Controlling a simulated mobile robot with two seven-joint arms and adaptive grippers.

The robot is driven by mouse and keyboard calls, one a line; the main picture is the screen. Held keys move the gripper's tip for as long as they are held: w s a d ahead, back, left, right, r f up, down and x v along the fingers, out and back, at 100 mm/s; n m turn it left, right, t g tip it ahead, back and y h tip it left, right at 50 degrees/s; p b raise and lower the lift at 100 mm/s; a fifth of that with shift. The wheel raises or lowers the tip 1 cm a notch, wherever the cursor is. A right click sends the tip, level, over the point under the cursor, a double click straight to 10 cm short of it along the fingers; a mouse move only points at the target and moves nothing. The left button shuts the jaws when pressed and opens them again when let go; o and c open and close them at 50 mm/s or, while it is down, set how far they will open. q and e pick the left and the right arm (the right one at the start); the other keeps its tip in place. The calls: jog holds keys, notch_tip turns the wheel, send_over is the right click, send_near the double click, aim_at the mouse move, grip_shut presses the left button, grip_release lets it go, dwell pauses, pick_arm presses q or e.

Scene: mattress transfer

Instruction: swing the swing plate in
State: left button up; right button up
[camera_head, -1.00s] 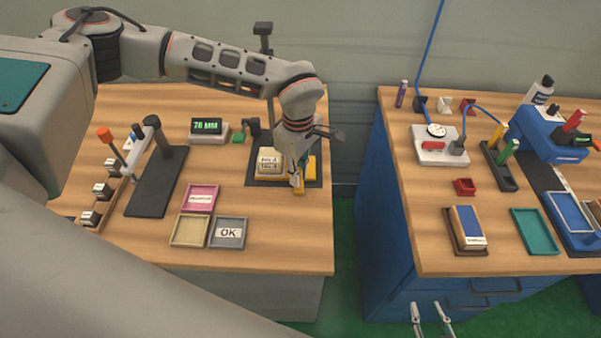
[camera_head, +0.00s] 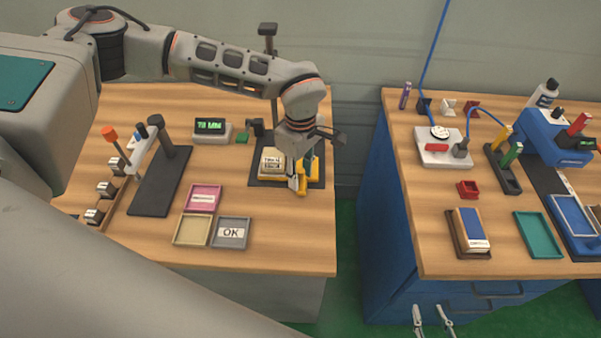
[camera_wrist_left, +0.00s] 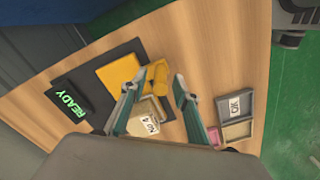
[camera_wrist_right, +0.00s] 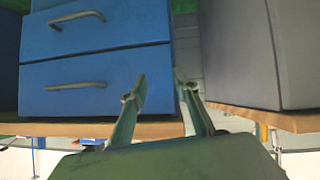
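A yellow plate (camera_wrist_left: 118,74) with a rounded yellow knob (camera_wrist_left: 158,75) lies on the dark base (camera_wrist_left: 85,88) in the left wrist view. I take it for the swing plate. In the head view the yellow part (camera_head: 302,178) shows beside my left fingers. A beige labelled block (camera_wrist_left: 143,120) sits beside it, partly behind a finger. My left gripper (camera_wrist_left: 156,83) is open, with its fingertips on either side of the knob; contact cannot be told. My right gripper (camera_wrist_right: 160,86) is open and empty before the blue cabinet; it also shows in the head view (camera_head: 433,322).
Pink (camera_head: 203,197), beige (camera_head: 192,230) and grey OK (camera_head: 230,232) trays lie in front of the base. A dark stand (camera_head: 160,181) is to their left. A gap separates the tables.

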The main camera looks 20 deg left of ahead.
pick_arm(q)
notch_tip(320, 180, up, 12)
dwell(0.6)
jog(key=shift+s, duration=0.1)
dwell(0.4)
